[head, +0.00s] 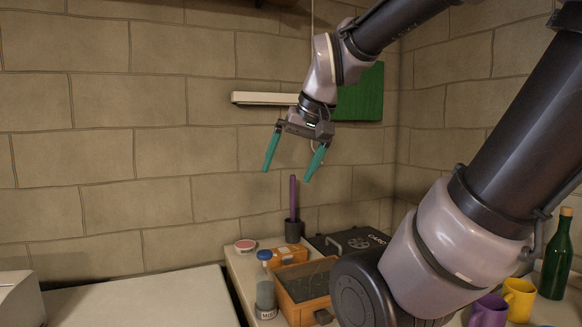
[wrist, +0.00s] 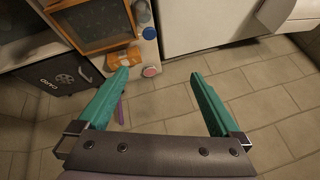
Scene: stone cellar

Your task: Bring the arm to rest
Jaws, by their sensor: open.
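My gripper (head: 290,172) is in the air in the head view, above the back of the counter and in front of the stone wall. Its two teal fingers point down and stand wide apart, with nothing between them. In the wrist view my gripper (wrist: 162,75) also shows open and empty, with the tiled floor and the counter's things beyond it. My arm reaches in from the right, bent, and its near link hides part of the counter.
Below stand an orange-framed box (head: 305,287), a blue-capped bottle (head: 265,290), a purple stick (head: 293,197) in a dark cup, and a black case (head: 352,240). Purple (head: 489,312) and yellow mugs (head: 519,299) and a green bottle (head: 556,262) stand right. A shelf (head: 264,98) and green panel (head: 361,95) are behind.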

